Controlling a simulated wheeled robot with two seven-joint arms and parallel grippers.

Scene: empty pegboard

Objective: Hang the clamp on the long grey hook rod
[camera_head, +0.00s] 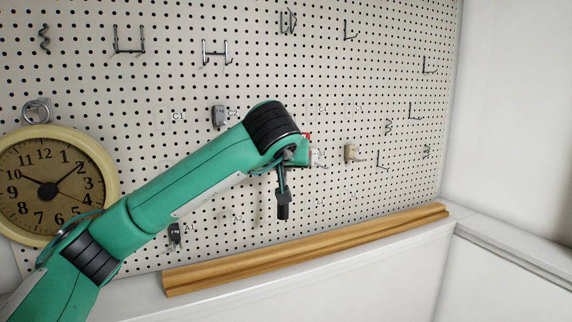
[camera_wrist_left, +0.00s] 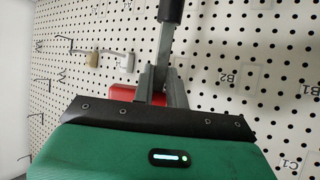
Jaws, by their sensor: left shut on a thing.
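My left gripper (camera_head: 287,157) is in front of the middle of the pegboard in the head view, and its grey fingers (camera_wrist_left: 162,88) show in the wrist view. It is shut on the clamp, whose grey bar (camera_head: 282,178) and black end (camera_head: 283,208) hang down. The bar also shows in the wrist view (camera_wrist_left: 165,45), with a red part (camera_wrist_left: 123,93) beside the fingers. The arm hides part of the clamp. Several thin grey hooks are on the board, including L-shaped ones (camera_head: 382,164) (camera_head: 412,113); I cannot tell which is the long rod. My right gripper is not in view.
A round clock (camera_head: 40,222) hangs at left. Small fittings (camera_head: 219,117) (camera_head: 352,153) (camera_head: 174,235) are on the pegboard (camera_head: 150,90). A wooden rail (camera_head: 310,248) lies on the white ledge (camera_head: 340,285) below. The upper board has open room between hooks.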

